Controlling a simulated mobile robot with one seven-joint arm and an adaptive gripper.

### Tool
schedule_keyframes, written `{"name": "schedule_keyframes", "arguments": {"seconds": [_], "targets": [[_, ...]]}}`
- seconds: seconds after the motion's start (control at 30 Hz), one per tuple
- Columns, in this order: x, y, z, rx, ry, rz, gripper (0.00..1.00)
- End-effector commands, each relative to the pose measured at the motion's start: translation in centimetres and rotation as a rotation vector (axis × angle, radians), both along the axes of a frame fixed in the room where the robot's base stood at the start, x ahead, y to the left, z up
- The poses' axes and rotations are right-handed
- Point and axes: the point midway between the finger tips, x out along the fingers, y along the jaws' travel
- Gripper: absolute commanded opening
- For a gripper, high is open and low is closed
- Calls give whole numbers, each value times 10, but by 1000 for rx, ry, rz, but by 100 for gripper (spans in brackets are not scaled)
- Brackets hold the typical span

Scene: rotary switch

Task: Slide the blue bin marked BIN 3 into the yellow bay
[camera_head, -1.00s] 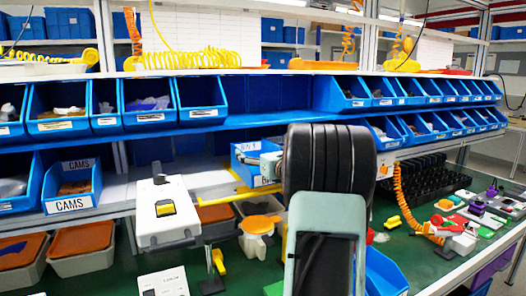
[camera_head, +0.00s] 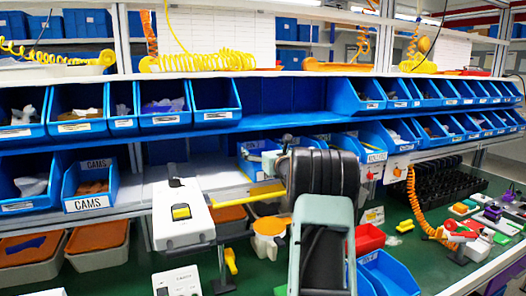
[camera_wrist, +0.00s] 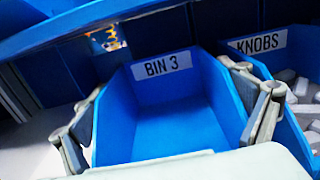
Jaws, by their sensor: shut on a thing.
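In the wrist view the blue bin marked BIN 3 (camera_wrist: 165,110) lies between my two fingers, its label on the far wall and its inside empty. My gripper (camera_wrist: 165,90) is shut on it, one finger at each side. In the head view the bin (camera_head: 255,150) shows only in part at the lower shelf, mostly hidden behind my gripper (camera_head: 279,160) and black wrist. A yellow strip (camera_head: 252,196) runs along the shelf just below and left of the bin. The rest of the yellow bay is hidden, and I cannot tell how deep the bin sits.
The KNOBS bin (camera_wrist: 285,85) stands close on the right of BIN 3. Bare shelf (camera_head: 205,180) lies to the left, then the CAMS bin (camera_head: 90,186). A row of blue bins (camera_head: 190,105) hangs above. A white device (camera_head: 183,215) stands in front at left.

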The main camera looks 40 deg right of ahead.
Motion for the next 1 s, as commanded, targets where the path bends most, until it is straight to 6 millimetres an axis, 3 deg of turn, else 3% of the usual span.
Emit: {"name": "schedule_keyframes", "arguments": {"seconds": [0.2, 0.23, 0.27, 0.67, 1.0], "targets": [[0, 0, 1, 0, -1, 0, 53], [0, 0, 1, 0, -1, 0, 96], [0, 0, 1, 0, -1, 0, 99], [-3, 0, 0, 0, 1, -1, 100], [-47, 10, 1, 0, 1, -2, 100]]}}
